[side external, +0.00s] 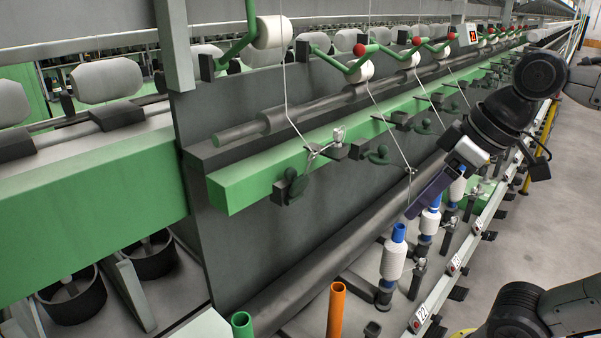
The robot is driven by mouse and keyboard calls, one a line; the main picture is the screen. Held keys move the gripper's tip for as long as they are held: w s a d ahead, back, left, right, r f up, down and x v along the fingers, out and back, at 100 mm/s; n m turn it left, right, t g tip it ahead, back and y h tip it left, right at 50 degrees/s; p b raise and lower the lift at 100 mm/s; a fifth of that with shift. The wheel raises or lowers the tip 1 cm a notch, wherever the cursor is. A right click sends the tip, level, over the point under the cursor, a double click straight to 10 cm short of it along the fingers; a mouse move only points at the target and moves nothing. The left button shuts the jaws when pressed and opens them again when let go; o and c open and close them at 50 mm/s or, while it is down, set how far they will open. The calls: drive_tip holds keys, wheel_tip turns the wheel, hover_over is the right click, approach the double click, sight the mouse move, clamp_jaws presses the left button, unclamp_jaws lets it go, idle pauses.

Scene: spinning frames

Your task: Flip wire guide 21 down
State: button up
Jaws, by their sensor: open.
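A row of wire guides is mounted along the green rail (262,183). The nearest wire guide (333,143) is a small silvery metal piece on a dark bracket, with a white thread passing by its left end. Another wire guide (383,117) sits further along the rail; its exact pose is too small to tell. None of the guides has a readable number, so I cannot tell which is 21. My gripper (415,208) hangs in front of the rail, fingers angled down and left, apart from the nearest guide. The fingers are seen edge-on, and no object shows between them.
White bobbins with blue tops (393,256) stand upright below the rail, close to my gripper. A number tag (419,317) reads 22 on the front rail. An orange tube (336,310) and a green tube (242,325) stand at the front. The aisle floor (560,215) at right is largely clear.

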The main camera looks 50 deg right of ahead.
sight(294, 169)
drive_tip(key=w+a+r+n+y, duration=0.1)
drive_tip(key=w+a+r+n, duration=0.1)
drive_tip(key=w+r, duration=1.2)
drive_tip(key=shift+g, duration=0.7)
drive_tip(key=w+x, duration=0.1)
drive_tip(key=x, duration=0.4)
drive_tip(key=w+x, duration=0.1)
drive_tip(key=x, duration=0.5)
drive_tip(key=r+x, duration=0.1)
drive_tip(key=x, duration=0.5)
drive_tip(key=shift+w+d+f, duration=0.15)
drive_tip(key=shift+w+f, duration=0.1)
drive_tip(key=shift+w, duration=0.25)
clamp_jaws()
drive_tip(key=shift+r, duration=0.1)
